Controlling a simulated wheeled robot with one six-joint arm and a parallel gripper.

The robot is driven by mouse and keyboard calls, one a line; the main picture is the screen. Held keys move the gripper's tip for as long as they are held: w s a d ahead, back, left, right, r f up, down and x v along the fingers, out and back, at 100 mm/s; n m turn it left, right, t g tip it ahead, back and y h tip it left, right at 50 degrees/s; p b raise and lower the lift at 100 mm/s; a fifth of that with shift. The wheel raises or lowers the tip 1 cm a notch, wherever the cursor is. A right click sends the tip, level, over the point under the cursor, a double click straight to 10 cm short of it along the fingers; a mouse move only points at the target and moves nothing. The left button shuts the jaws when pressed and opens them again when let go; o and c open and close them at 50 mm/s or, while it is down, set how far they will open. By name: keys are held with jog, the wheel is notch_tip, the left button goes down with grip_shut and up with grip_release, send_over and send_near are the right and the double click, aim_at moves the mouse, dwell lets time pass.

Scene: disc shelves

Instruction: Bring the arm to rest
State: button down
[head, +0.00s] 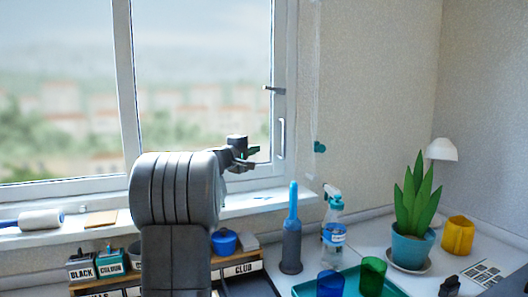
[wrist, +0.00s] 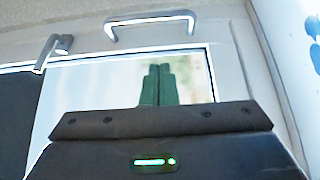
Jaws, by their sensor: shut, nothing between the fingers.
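The wrist view looks toward the window frame, with the window handle (wrist: 56,48) at the left and a grey bar-shaped handle (wrist: 152,24) above the fingers.
The air around the gripper looks free.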

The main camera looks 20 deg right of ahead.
jog(key=shift+v, duration=1.8)
jog(key=s+d+p+x, duration=0.1)
jog(key=s+p+x, duration=0.1)
jog(key=x, duration=1)
jog(key=shift+d+p, duration=0.35)
jog(key=shift+d, duration=0.15)
jog(key=shift+w+f, duration=0.1)
